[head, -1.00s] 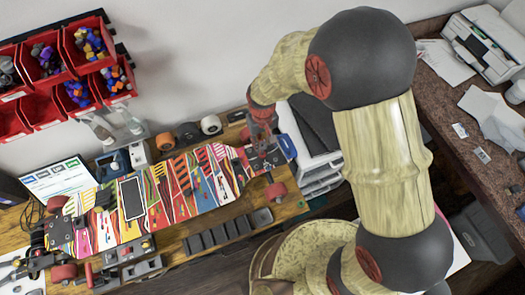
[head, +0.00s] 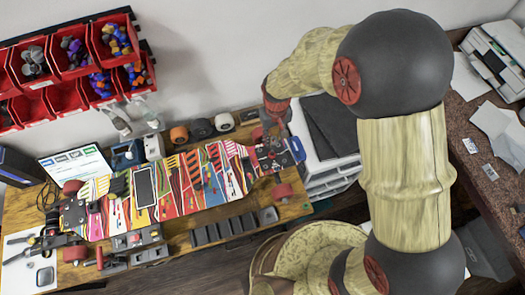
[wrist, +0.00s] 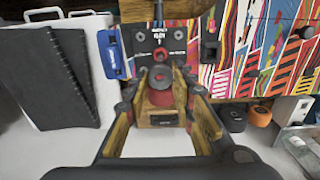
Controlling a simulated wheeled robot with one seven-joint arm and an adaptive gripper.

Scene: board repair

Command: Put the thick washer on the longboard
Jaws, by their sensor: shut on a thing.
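The longboard (head: 205,180), with a colourful striped deck, lies upside down on the wooden bench, trucks and red wheels up. It also shows in the wrist view (wrist: 240,45). My gripper (head: 272,132) is over the truck at the board's right end. A small red ring lies on the black truck plate beyond. Whether the held piece touches the truck cannot be told.
A phone (head: 145,187) lies on the deck. Dark trays (head: 222,229) line the bench front. Spare wheels (head: 201,128) stand behind the board. Red bins (head: 70,60) hang on the wall. A white drawer unit (head: 325,165) with black folders stands right of the bench.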

